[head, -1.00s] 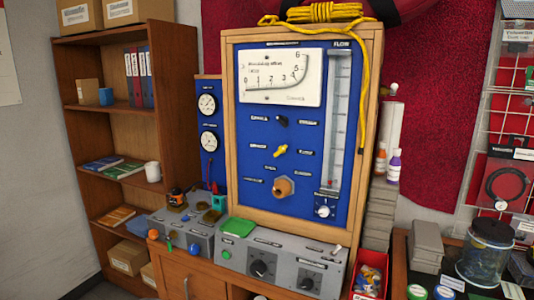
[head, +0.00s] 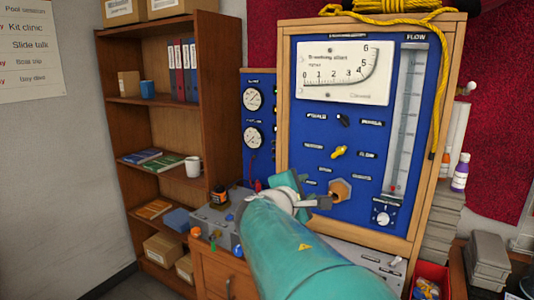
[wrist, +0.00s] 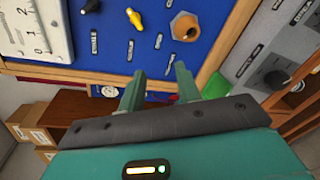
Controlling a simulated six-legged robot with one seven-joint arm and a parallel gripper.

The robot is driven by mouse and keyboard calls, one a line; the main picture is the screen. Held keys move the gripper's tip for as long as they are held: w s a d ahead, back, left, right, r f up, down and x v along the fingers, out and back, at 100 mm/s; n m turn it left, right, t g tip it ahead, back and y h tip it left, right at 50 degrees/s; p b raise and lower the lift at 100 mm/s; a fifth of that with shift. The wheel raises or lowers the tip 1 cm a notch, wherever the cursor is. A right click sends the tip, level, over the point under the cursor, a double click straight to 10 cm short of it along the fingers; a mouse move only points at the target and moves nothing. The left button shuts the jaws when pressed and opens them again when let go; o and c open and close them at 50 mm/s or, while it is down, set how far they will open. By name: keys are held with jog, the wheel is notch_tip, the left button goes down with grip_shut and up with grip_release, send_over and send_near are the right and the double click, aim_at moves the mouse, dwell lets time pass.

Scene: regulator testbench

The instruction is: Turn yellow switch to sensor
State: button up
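The yellow switch (head: 338,152) is on the blue panel (head: 300,125), below the black switch (head: 343,120). Its handle lies tilted, from lower left to upper right in the head view. Small labels surround it; one to its right seems to read FLOW (head: 367,155), and I cannot make out which reads sensor. The yellow switch (wrist: 134,18) also shows at the top of the wrist view. My gripper (head: 318,203) is below the switch in the head view, apart from it. In the wrist view my gripper (wrist: 160,78) is open and empty, its two fingers spread.
A brass hex fitting (head: 341,190) sticks out of the panel, close to my gripper in the head view. A grey box with a black knob (wrist: 277,78) shows at the right of the wrist view. A wooden frame (head: 426,170) edges the panel.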

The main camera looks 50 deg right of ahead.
aim_at(337, 154)
jog(key=d+r+n, duration=0.1)
jog(key=d, duration=0.5)
jog(key=d+r+n+h, duration=0.1)
jog(key=d, duration=0.5)
jog(key=w+d+r+n, duration=0.1)
jog(key=d, duration=0.5)
jog(key=shift+w+d+h, duration=0.1)
jog(key=shift+d+h, duration=0.05)
jog(key=shift+h, duration=0.25)
jog(key=shift+c, duration=0.4)
grip_shut()
